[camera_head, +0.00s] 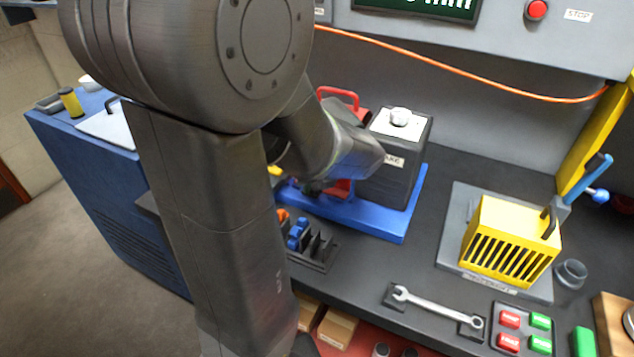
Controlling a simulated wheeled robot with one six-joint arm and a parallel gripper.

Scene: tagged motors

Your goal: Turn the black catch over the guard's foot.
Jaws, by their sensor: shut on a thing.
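The yellow slotted guard (508,240) stands on a grey plate (450,235) at the right. A black bent piece (550,222) shows at its upper right edge; I cannot tell whether it is the catch. My gripper (318,187) is at the blue base (375,218) left of the guard, low beside the black motor block (395,165). It is mostly hidden by my wrist. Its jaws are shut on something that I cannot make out. The guard is well apart from my gripper. No guard's foot can be told for certain.
A blue lever (578,185) stands behind the guard. A red handle (338,97) rises behind my wrist. A wrench (435,306) lies in front of the guard's plate, and a black rack (315,250) with blue and orange pieces is left of it. A grey cup (570,273) stands right of the guard.

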